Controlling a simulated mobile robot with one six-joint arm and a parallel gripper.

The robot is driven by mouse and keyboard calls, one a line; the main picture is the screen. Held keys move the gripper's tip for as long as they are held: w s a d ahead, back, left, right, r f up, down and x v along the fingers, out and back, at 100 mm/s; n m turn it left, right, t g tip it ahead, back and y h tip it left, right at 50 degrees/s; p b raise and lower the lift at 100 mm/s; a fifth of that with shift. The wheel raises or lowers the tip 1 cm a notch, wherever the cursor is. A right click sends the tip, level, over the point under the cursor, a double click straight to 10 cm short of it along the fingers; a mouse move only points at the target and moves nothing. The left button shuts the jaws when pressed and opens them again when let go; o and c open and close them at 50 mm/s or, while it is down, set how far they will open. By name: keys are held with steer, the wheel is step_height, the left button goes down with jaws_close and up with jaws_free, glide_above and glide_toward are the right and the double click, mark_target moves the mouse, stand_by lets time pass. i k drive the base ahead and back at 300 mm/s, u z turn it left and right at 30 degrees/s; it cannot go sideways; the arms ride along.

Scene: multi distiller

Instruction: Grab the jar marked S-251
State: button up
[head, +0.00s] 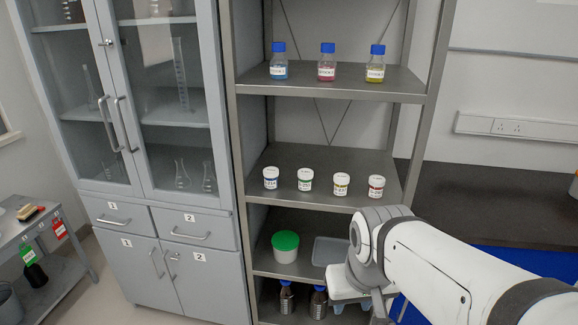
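Several small jars with white lids stand in a row on the middle shelf (300,157) of the grey rack. From left to right they are a blue-marked jar (271,179), a green-marked jar (305,180), a yellow-marked jar (341,185) and a red-marked jar (376,187). Their labels are too small to read surely, so I cannot tell which is S-251. My white arm reaches in from the lower right, its wrist below and in front of the shelf's right end. The fingers of my gripper do not show, and no jar is held in view.
Blue-capped bottles (327,65) stand on the shelf above. A green-lidded tub (285,246) and a grey tray (331,250) are below, with brown bottles (287,300) lower down. A glass-door cabinet (160,120) adjoins the left; a dark counter (490,205) is right.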

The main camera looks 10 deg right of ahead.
mark_target(305, 175)
steer(key=i, duration=0.9)
steer(key=u, duration=0.05)
